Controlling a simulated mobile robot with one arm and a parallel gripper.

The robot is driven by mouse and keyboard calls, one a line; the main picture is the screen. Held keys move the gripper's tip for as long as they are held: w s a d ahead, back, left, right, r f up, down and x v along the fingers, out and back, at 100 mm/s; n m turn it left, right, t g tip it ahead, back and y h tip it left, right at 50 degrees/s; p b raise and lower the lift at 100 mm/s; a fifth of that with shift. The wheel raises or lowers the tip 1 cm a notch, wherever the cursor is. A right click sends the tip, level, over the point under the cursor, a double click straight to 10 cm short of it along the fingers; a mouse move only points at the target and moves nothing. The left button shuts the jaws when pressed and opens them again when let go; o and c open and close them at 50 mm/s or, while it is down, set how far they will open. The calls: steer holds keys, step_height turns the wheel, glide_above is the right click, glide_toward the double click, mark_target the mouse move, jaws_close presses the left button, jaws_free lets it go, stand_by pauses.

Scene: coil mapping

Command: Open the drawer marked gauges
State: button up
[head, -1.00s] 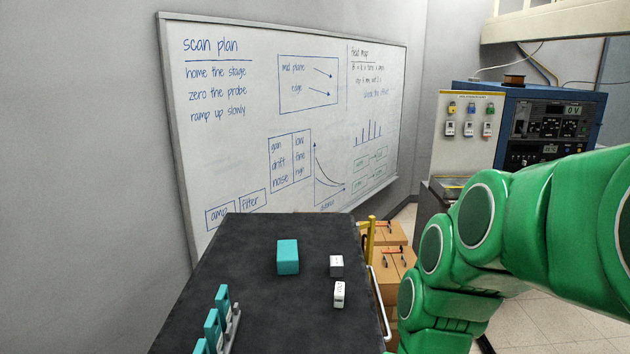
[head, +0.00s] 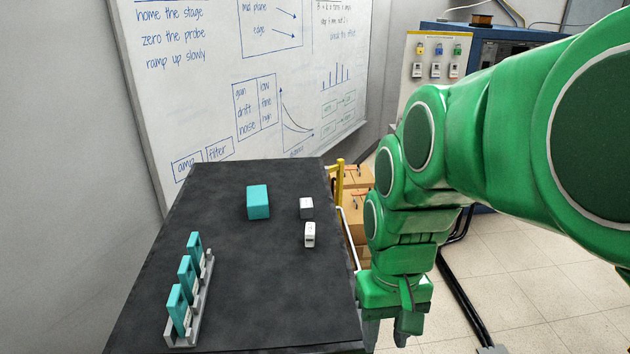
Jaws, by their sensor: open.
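No drawer marked gauges can be read in the head view. A dark-topped bench or cart (head: 240,290) stands in front of me, and its drawer fronts, if any, are out of sight. A thin white rail (head: 349,238) runs along its right side. My gripper (head: 388,338) hangs from my green arm, just right of the top's right edge, with its fingers pointing down. The fingers are open and empty as far as I see, and their tips are near the bottom picture edge.
On the top are a teal block (head: 258,202), two small white blocks (head: 306,208) (head: 310,234) and a grey rack (head: 196,311) with teal pieces. Cardboard boxes (head: 357,180) and a yellow post (head: 340,178) stand behind. Black cables (head: 460,290) cross the open floor at right.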

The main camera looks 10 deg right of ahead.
steer(key=w+r, duration=0.1)
steer(key=w, duration=1.2)
steer(key=t+y, duration=0.2)
glide_toward(350, 237)
steer(key=shift+x, duration=4)
steer(key=shift+w, duration=0.15)
jaws_close()
